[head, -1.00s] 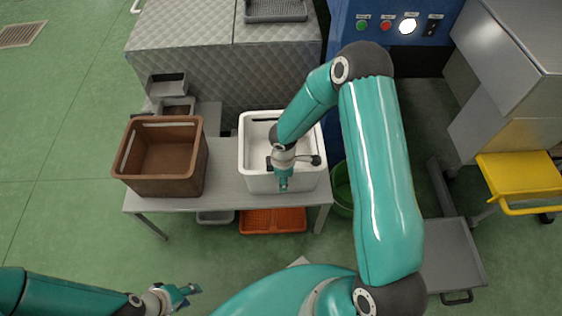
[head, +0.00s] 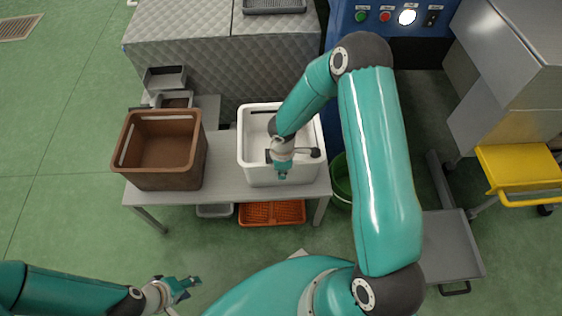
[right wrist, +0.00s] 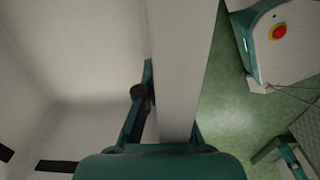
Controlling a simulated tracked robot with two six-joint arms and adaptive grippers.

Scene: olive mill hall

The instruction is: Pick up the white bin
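The white bin (head: 247,140) stands upright on the grey table, to the right of the brown crate. My right gripper (head: 282,172) is at the bin's near wall. In the right wrist view my right gripper (right wrist: 165,120) straddles the bin's rim (right wrist: 180,60). One finger is inside the bin against the wall; the other is outside, mostly hidden by the rim. It looks shut on the wall. My left gripper (head: 184,287) is low at the left in the head view, empty, its small fingers apart.
The brown crate (head: 160,180) stands on the table (head: 225,185) left of the bin. An orange tray (head: 271,213) lies below the table and a green bucket (head: 341,185) stands at its right end. A yellow cart (head: 520,165) is farther right. Green floor is clear at left.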

